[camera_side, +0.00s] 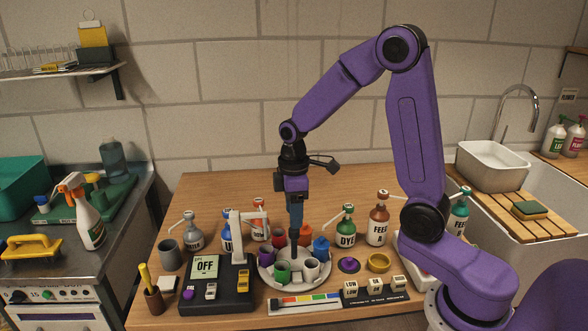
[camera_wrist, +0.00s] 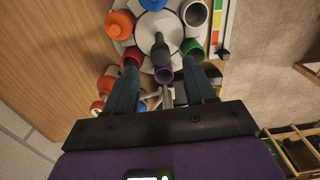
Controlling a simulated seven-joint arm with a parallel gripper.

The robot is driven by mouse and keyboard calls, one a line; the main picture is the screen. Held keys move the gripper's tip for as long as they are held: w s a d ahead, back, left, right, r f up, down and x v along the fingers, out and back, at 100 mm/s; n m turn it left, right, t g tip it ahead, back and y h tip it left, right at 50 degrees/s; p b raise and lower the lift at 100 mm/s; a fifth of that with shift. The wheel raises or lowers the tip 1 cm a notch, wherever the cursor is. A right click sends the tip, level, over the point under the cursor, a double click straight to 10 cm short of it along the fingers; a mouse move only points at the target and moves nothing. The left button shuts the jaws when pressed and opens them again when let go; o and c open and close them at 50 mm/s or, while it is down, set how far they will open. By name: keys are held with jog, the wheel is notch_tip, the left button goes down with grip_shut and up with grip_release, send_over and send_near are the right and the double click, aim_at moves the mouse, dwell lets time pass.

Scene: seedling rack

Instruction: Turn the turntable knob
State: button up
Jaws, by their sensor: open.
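The turntable (camera_side: 294,285) is a pale round plate on the table, carrying several coloured cups. Its knob (camera_side: 293,250) is a grey upright post at the centre; it also shows in the wrist view (camera_wrist: 160,48). My gripper (camera_side: 295,224) points straight down above the turntable's centre, among the cups. In the wrist view my gripper (camera_wrist: 161,66) has its two blue fingers spread wide, with nothing held. The knob appears beyond the fingertips, and a purple cup (camera_wrist: 163,74) appears between them. A red cup (camera_wrist: 131,58) is close to the left finger. Contact with it cannot be told.
Pump bottles, including a green DYE bottle (camera_side: 344,232) and a brown FEED bottle (camera_side: 378,222), stand behind. A black device reading OFF (camera_side: 218,290) is at left. A colour-striped strip (camera_side: 305,303) and white labelled blocks (camera_side: 375,286) lie in front. A yellow ring (camera_side: 379,262) lies at right.

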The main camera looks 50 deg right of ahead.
notch_tip(320, 180, up, 13)
dwell(0.3)
jog(key=s+a+f+n, duration=0.1)
jog(key=s+a+f, duration=0.1)
jog(key=s, duration=0.6)
jog(key=s+a+f+n, duration=0.1)
jog(key=s+f, duration=0.2)
jog(key=s, duration=0.5)
jog(key=s+a+f+n, duration=0.1)
jog(key=s+a+f, duration=0.1)
jog(key=s, duration=0.7)
jog(key=shift+a+f, duration=0.35)
jog(key=shift+f, duration=0.1)
